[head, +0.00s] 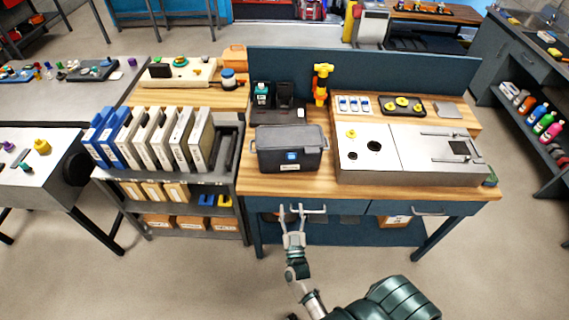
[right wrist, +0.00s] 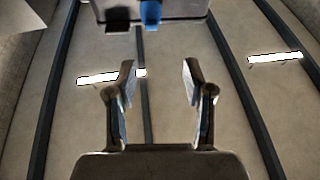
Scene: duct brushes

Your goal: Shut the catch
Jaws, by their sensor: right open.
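A dark grey lidded box (head: 288,138) stands on the wooden bench. A small blue catch (head: 292,155) shows on its front face; whether it is open or shut is too small to tell. My right gripper (head: 293,208) is open and empty, in front of the bench's front edge and below the box in the picture. In the right wrist view its two fingers (right wrist: 158,80) are spread with nothing between them. Beyond them, at the top, a blue tab (right wrist: 151,12) and a dark tab (right wrist: 118,27) hang from a grey edge. My left gripper is not in view.
A metal drawer handle (head: 312,209) lies right behind the right gripper. A flat grey unit (head: 410,152) stands right of the box. A black holder (head: 277,112) and a yellow tool (head: 321,82) stand behind it. A rack of upright cases (head: 160,135) stands to the left.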

